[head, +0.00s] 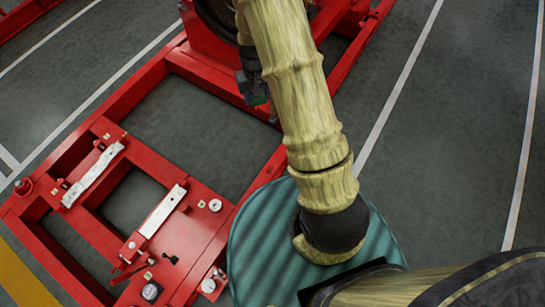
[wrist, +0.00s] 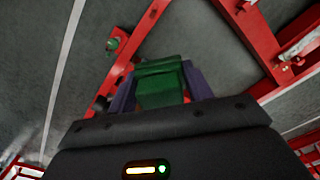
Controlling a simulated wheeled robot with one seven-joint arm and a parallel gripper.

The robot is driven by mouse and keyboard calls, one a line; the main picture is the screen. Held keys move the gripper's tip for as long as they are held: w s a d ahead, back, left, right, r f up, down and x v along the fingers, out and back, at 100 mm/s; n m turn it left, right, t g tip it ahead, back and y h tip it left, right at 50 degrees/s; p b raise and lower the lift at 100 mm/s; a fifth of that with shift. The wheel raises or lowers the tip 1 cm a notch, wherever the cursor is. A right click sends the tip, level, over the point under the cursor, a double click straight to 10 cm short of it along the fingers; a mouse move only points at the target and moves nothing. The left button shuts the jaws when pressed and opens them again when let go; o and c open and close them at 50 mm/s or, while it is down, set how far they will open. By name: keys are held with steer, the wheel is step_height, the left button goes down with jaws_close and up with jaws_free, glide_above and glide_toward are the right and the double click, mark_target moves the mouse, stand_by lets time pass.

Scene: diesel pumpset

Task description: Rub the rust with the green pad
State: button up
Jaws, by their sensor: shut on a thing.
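My gripper (wrist: 160,90) is shut on the green pad (wrist: 160,70), which sits between its two purple-grey fingers in the wrist view. The pad's end points away from the wrist, over the grey floor and beside a red frame beam. In the head view my gripper (head: 254,92) is small and dark, left of my arm, with a bit of green at its tip. It is near the inner edge of the red frame (head: 215,85). I cannot make out the rust in either view, and cannot tell whether the pad touches anything.
The red frame has white mounting bars (head: 162,211) and several small fittings on its near deck (head: 190,240). A large red part (head: 205,45) stands at the top, partly behind my arm. Open grey floor with white lines (head: 400,90) lies to the right.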

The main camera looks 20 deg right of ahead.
steer(key=d+f+m+b, duration=0.2)
steer(key=f+b, duration=1.3)
steer(key=f, duration=0.7)
steer(key=s+d+f+m+b, duration=0.1)
steer(key=d+f+m+b, duration=0.1)
steer(key=f+b, duration=1.2)
step_height(320, 180, down, 9)
steer(key=shift+d+r+m+b, duration=0.1)
steer(key=shift+d+m+b, duration=0.25)
steer(key=shift+m, duration=0.45)
steer(key=shift+a, duration=0.1)
